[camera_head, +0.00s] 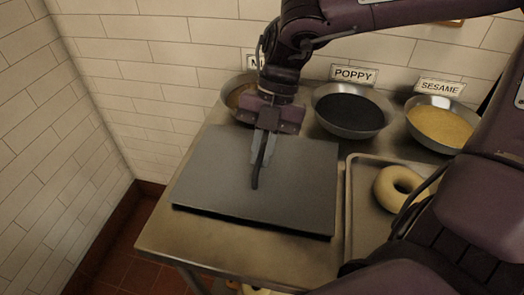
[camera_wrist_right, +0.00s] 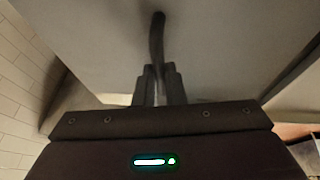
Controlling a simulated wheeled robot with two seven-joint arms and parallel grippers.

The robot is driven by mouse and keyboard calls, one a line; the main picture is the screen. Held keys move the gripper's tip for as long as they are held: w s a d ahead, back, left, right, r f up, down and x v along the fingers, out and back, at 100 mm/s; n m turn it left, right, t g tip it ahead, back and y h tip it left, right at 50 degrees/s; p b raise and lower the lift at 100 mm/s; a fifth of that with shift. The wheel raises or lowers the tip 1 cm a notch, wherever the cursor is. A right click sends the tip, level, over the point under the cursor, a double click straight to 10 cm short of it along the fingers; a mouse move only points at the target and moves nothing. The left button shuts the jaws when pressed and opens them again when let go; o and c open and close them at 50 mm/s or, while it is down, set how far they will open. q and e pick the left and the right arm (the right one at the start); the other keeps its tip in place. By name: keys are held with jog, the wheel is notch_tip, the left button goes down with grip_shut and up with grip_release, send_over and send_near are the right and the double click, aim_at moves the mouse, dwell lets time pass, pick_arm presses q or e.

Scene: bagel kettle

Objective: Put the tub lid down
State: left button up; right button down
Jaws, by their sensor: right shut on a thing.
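The tub lid (camera_head: 220,170) is a flat grey rectangular panel at the left end of the metal table in the head view. A dark curved handle (camera_head: 257,172) stands on it. My right gripper (camera_head: 262,158) comes down from above and is shut on the handle. In the right wrist view the lid (camera_wrist_right: 220,40) fills most of the picture, and the handle (camera_wrist_right: 157,38) runs up from between the fingertips (camera_wrist_right: 160,75). I cannot tell whether the lid touches the table or what is beneath it. My left gripper is not in view.
A poppy bowl (camera_head: 330,118) and a sesame bowl (camera_head: 416,130) stand along the back wall. A third bowl (camera_head: 229,100) is partly hidden behind my right arm. A tray (camera_head: 357,205) with a bagel (camera_head: 386,192) lies right of the lid. Bare table (camera_head: 190,240) shows in front.

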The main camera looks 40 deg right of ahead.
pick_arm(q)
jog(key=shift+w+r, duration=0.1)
pick_arm(e)
jog(key=shift+f, duration=0.15)
jog(key=shift+f, duration=0.1)
jog(key=c, duration=1.5)
grip_release()
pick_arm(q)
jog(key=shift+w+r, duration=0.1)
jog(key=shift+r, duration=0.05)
